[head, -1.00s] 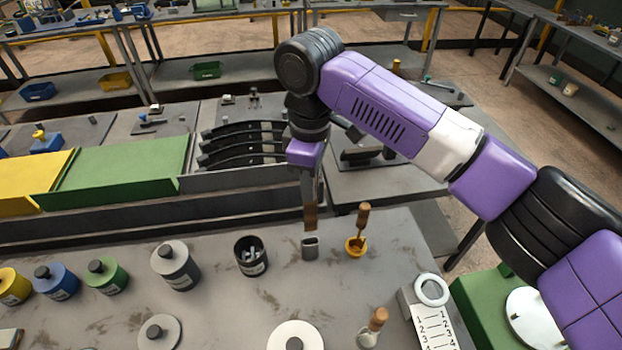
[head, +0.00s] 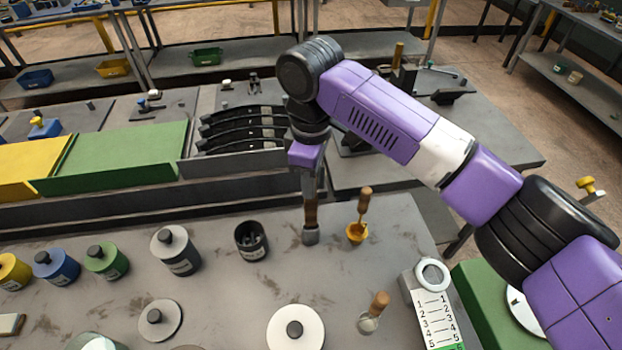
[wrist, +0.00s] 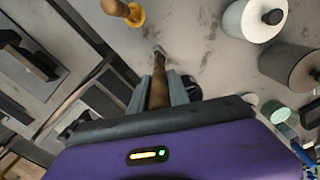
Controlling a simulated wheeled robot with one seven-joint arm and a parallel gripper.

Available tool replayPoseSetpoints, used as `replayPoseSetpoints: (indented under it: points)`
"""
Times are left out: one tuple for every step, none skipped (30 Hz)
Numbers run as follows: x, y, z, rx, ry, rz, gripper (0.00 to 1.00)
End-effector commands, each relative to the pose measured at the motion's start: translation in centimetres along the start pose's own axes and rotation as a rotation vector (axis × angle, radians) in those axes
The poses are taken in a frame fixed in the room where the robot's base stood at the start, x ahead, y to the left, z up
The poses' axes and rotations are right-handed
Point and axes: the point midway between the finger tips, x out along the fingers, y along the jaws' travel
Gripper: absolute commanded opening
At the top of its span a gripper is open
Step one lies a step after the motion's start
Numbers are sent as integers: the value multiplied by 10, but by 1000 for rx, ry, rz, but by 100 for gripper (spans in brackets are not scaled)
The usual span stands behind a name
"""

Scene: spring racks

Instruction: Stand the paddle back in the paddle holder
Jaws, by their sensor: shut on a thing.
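The paddle (head: 311,213) has a brown wooden part pointing down below my gripper (head: 309,190). My gripper is shut on it, and the paddle is upright.
A black tin (head: 251,241) stands on the left.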

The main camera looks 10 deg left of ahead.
Motion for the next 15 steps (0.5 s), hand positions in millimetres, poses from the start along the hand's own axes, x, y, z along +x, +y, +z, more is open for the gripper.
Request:
replayPoseSetpoints:
  points:
    - [0, 0, 0, 0, 0, 0, 0]
    - [0, 0, 0, 0, 0, 0, 0]
    - [0, 0, 0, 0, 0, 0, 0]
    - [0, 0, 0, 0, 0, 0, 0]
    - [0, 0, 0, 0, 0, 0, 0]
    - [0, 0, 0, 0, 0, 0, 0]
    - [0, 0, 0, 0, 0, 0, 0]
    - [0, 0, 0, 0, 0, 0, 0]
    - [1, 0, 0, 0, 0, 0, 0]
    - [1, 0, 0, 0, 0, 0, 0]
    - [2, 0, 0, 0, 0, 0, 0]
    - [2, 0, 0, 0, 0, 0, 0]
    - [3, 0, 0, 0, 0, 0, 0]
    - [4, 0, 0, 0, 0, 0, 0]
    - [4, 0, 0, 0, 0, 0, 0]
